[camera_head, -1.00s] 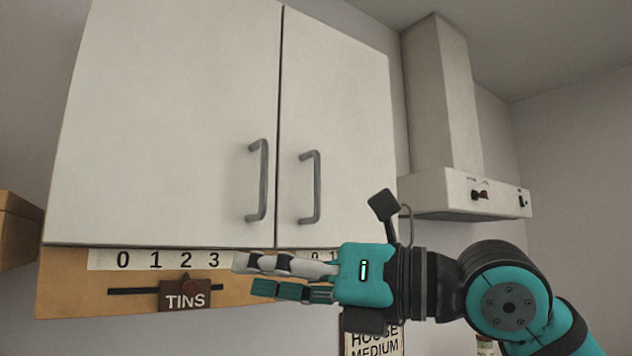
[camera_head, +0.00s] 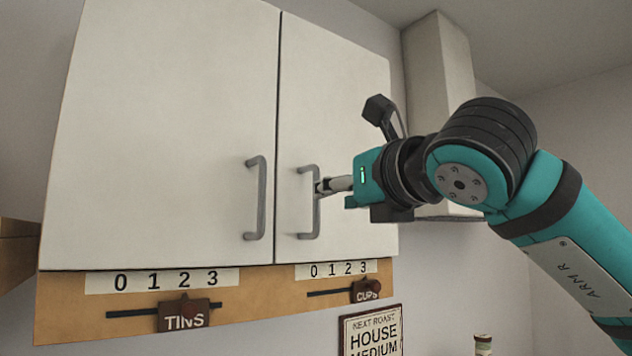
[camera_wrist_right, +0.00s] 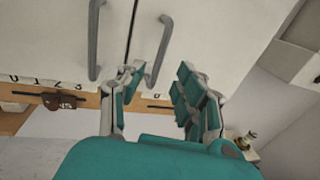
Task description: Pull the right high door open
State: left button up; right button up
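The right high door (camera_head: 335,100) is shut, flush beside the left door. Its grey vertical bar handle (camera_head: 315,222) is near the door's left edge. My right gripper (camera_head: 322,187) is at the handle's middle, reaching in from the right. In the right wrist view, its fingers (camera_wrist_right: 161,76) are spread apart and the right door's handle (camera_wrist_right: 161,50) appears between them, nearer the left finger. I cannot tell whether a finger touches it. My left gripper is in neither view.
The left high door (camera_head: 170,120) is shut, with its own handle (camera_head: 255,205) close by. A wooden rail with a TINS slider (camera_head: 184,318) and a CUPS slider (camera_head: 367,291) runs below. A range hood (camera_head: 440,80) stands right of the cabinet, behind my arm.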

aim_at(316, 226)
jog(key=p+x, duration=0.3)
jog(key=x, duration=0.5)
jog(key=shift+p, duration=0.3)
grip_shut()
